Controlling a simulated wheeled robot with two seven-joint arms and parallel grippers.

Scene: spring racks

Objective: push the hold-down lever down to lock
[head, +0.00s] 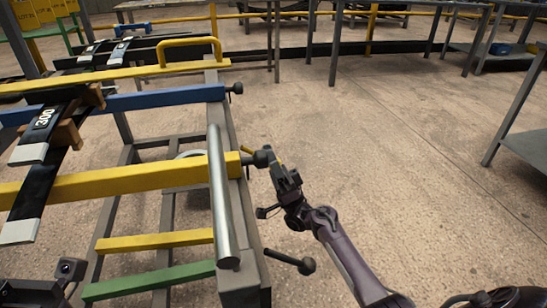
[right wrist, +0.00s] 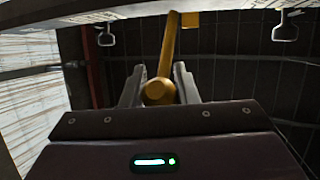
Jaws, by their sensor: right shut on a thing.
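The hold-down lever is yellow with a round knob (right wrist: 158,92) in the right wrist view, and its shaft rises behind the knob. My right gripper (right wrist: 158,90) has one finger on each side of the knob and is shut on it. In the head view my right gripper (head: 267,160) is at the right end of a thick yellow beam of the rack, and a small yellow piece of the lever (head: 246,150) shows beside it. The gripper hides most of the lever there. Dark parts of my left arm show at the lower left, with the left fingertips hidden.
A dark-knobbed handle (head: 290,261) sticks out below. A black leaf spring marked 300 (head: 44,117) lies across the beams. Floor to the right is clear.

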